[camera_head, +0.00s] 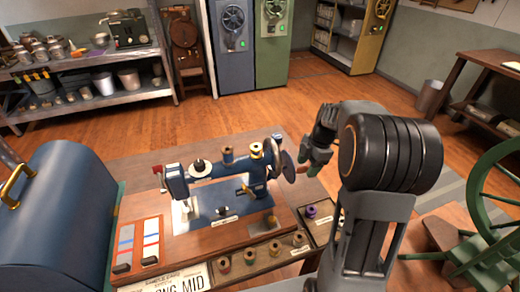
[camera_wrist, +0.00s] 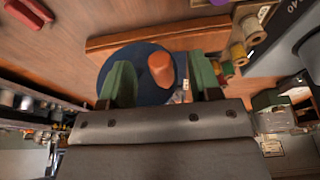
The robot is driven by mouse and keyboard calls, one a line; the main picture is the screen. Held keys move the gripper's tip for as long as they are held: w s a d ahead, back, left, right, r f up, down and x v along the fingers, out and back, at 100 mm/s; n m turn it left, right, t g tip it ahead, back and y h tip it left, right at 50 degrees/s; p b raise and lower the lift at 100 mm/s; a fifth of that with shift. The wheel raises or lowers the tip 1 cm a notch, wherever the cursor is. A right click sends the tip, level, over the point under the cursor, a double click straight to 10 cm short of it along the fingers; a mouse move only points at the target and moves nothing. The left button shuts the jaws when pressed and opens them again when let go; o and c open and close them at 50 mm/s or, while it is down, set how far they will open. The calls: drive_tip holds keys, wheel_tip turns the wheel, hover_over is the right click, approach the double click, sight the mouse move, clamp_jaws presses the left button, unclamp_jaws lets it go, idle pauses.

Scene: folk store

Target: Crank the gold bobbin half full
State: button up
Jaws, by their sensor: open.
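A blue sewing machine (camera_head: 220,180) stands on a wooden table. On top of it sit a gold bobbin (camera_head: 257,150), an orange-brown spool (camera_head: 228,155) and a dark disc-shaped part. At its right end is a round handwheel (camera_head: 281,150), blue in the wrist view (camera_wrist: 142,92), with an orange-brown crank knob (camera_wrist: 161,68). My gripper (camera_head: 308,160) is at the wheel's right side. In the wrist view my gripper (camera_wrist: 162,80) is open, its green fingers apart on either side of the knob. How full the gold bobbin is cannot be told.
A tray with several spools (camera_head: 250,255) runs along the table's front; a purple spool (camera_head: 311,211) is at its right. A panel with two sliders (camera_head: 137,245) and a lettered card (camera_head: 170,283) lie left. A blue rounded case (camera_head: 60,215) stands left; a green spoked wheel (camera_head: 495,200) stands right.

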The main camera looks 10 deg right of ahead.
drive_tip(key=p+v, duration=0.6)
drive_tip(key=v, duration=0.2)
drive_tip(key=shift+r, duration=0.35)
drive_tip(key=shift+d, duration=0.1)
idle(0.3)
drive_tip(key=s+a+r+m+t+h+p, duration=0.1)
drive_tip(key=s+a+r+m+t, duration=0.1)
drive_tip(key=s+a+m, duration=0.4)
drive_tip(key=s+a+r+m+t+h+p, duration=0.1)
drive_tip(key=s+a+r+m, duration=0.3)
drive_tip(key=m, duration=0.9)
drive_tip(key=shift+s+a+t+h, duration=0.45)
drive_tip(key=shift+s+a, duration=1)
drive_tip(key=shift+s, duration=1.15)
